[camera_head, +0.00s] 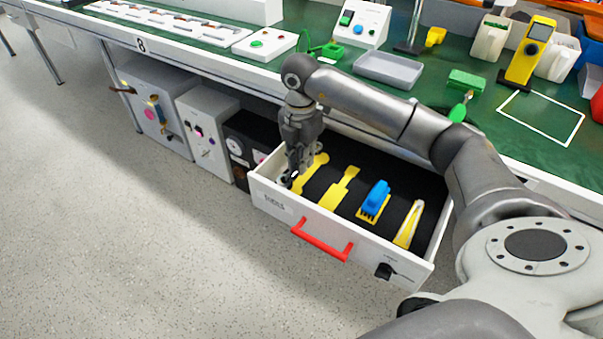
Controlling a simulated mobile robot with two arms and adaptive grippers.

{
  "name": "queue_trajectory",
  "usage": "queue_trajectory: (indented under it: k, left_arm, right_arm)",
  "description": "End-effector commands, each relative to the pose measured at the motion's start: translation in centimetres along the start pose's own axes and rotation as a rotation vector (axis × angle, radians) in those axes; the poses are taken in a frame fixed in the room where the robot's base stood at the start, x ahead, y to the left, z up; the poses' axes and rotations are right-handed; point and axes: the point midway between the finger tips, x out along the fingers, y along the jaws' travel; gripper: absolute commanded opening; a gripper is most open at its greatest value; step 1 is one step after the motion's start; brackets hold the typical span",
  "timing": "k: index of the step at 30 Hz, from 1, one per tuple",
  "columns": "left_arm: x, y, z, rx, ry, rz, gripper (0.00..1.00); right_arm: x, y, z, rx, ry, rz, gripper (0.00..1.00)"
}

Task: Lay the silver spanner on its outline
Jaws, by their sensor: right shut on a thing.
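The open drawer (278,207) has a black lining with yellow tool outlines. The spanner-shaped yellow outline (316,163) is at its left end. My right gripper (291,178) points down at the left end of the drawer, beside and partly in front of this outline. It is shut on the silver spanner, of which only a small pale grey bit can be made out at the fingertips. I cannot tell whether the spanner touches the drawer floor. My left gripper is out of view.
A second yellow outline (340,190) is bare. A blue tool (376,196) and a pale tool (407,226) lie farther right. The drawer has a red handle (320,244). The green bench top (480,118) overhangs behind, with a grey tray (388,71) on it.

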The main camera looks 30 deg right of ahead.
Motion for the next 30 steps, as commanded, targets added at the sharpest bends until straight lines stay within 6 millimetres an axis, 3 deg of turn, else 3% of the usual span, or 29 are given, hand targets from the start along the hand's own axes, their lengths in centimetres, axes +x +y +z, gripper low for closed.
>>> queue_trajectory:
  k: [9, 21, 22, 24, 26, 30]
  left_arm:
    - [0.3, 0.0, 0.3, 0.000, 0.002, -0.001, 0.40]
    - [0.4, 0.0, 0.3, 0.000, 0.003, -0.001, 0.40]
    - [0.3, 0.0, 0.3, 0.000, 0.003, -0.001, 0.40]
    - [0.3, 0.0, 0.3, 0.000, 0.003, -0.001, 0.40]
    - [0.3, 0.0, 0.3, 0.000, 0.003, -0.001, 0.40]
    - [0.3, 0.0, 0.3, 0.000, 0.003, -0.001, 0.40]
  right_arm:
    - [4.6, 0.0, 0.0, -0.001, 0.000, -0.001, 0.00]
    - [5.1, 0.0, 0.0, -0.002, 0.000, 0.000, 0.00]
    - [5.0, 0.0, 0.0, -0.002, 0.000, 0.000, 0.20]
    - [5.0, 0.0, 0.0, -0.002, 0.000, 0.000, 0.29]
    - [5.0, 0.0, 0.0, -0.002, 0.000, 0.000, 0.36]
    - [5.0, 0.0, 0.0, -0.002, 0.000, 0.000, 0.37]
